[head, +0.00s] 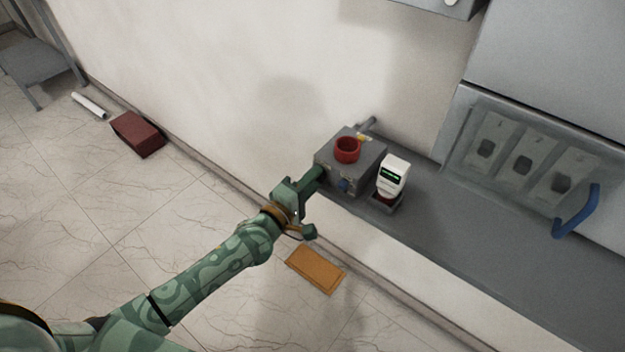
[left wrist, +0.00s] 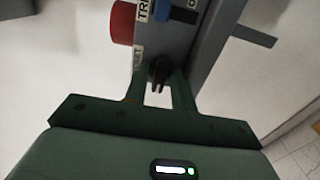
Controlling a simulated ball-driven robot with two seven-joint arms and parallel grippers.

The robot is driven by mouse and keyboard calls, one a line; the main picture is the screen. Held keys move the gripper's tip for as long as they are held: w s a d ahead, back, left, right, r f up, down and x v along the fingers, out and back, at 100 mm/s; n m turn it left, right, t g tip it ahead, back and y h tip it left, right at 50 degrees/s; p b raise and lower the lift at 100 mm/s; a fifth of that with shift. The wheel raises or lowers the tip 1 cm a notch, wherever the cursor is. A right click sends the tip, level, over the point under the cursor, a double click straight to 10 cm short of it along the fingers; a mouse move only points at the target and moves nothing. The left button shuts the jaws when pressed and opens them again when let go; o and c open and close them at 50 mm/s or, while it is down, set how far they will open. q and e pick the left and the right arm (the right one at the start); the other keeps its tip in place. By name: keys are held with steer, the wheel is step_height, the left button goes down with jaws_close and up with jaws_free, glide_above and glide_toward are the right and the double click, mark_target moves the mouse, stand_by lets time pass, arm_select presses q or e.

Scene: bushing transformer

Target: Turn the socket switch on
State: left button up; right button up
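In the left wrist view a black knob (left wrist: 160,70) sits on the labelled face of the box, below the blue switch (left wrist: 184,15). My left gripper (head: 318,175) reaches the left side of the box. In the left wrist view its fingers (left wrist: 160,88) stand a little apart, one on each side of the knob, with narrow gaps showing. My right gripper is out of view.
A white device with a lit display (head: 393,174) stands right of the box. A cabinet with a panel (head: 520,150) and a blue handle (head: 576,212) is at the right. An orange board (head: 315,269) and a dark red block (head: 137,133) lie on the floor.

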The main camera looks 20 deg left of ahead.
arm_select(q)
steer(key=shift+m, duration=0.4)
steer(key=shift+m+p, duration=3.2)
steer(key=shift+m, duration=5.3)
steer(key=o, duration=0.7)
steer(key=shift+s, duration=0.1)
steer(key=p+v, duration=0.2)
steer(key=v, duration=1.4)
